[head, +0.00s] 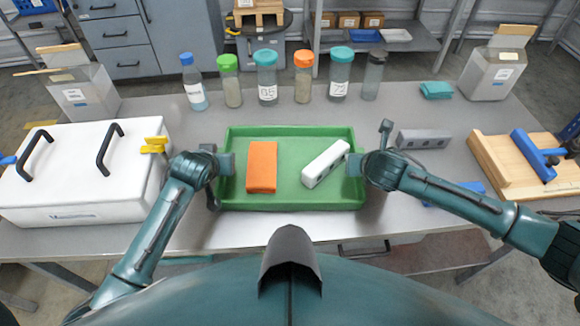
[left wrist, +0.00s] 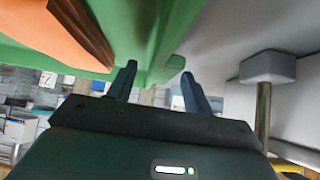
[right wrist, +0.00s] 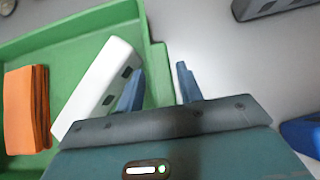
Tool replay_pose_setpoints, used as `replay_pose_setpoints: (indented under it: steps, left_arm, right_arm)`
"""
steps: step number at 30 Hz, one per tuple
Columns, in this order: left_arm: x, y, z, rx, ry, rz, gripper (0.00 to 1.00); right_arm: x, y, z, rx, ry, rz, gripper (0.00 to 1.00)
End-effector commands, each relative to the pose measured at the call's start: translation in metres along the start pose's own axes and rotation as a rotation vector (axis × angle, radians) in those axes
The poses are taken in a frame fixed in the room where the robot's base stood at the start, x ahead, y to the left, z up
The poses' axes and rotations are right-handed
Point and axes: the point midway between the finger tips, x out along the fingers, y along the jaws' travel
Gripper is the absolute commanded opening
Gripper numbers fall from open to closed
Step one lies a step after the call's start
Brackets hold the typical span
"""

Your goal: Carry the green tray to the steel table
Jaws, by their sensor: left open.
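The green tray (head: 290,197) lies flat on a grey metal-looking table (head: 235,238) in front of me. It holds an orange folded block (head: 262,167) and a white bar (head: 325,163). My left gripper (head: 225,164) is at the tray's left end, and its open fingers (left wrist: 160,88) stand either side of the green wall. My right gripper (head: 356,165) is at the right end. Its fingers (right wrist: 158,88) are apart, one inside the tray and one outside, with the green wall between them. Contact with the walls cannot be told.
A white cooler box (head: 75,175) stands at left. Several bottles (head: 267,77) line the table's back. A grey bar (head: 423,139), a teal cloth (head: 436,90) and a wooden board with a blue tool (head: 525,165) are at right. Bare tabletop lies before the tray.

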Motion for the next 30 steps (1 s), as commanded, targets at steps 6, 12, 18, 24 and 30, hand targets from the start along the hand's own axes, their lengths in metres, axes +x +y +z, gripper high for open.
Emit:
replay_pose_setpoints:
  steps: [6, 12, 18, 24, 30]
  left_arm:
    - [0.0107, 0.0004, -0.0001, 0.000, 0.000, 0.001, 0.51]
    - [0.0110, 0.0004, 0.0000, 0.000, 0.001, 0.001, 0.51]
    - [0.0109, 0.0003, 0.0001, 0.000, 0.000, 0.001, 0.40]
    - [0.0108, 0.0002, 0.0002, 0.000, 0.000, 0.000, 0.24]
    - [0.0108, 0.0001, 0.0002, 0.000, 0.000, 0.000, 0.08]
  right_arm:
    - [0.0106, 0.0001, 0.0002, 0.000, -0.001, 0.000, 0.36]
    - [0.0110, 0.0001, 0.0003, 0.000, -0.001, 0.000, 0.36]
    - [0.0108, -0.0001, 0.0003, 0.000, -0.001, 0.000, 0.26]
    - [0.0107, -0.0001, 0.0003, 0.000, -0.001, 0.000, 0.09]
    - [0.0107, -0.0002, 0.0003, 0.000, -0.001, 0.000, 0.00]
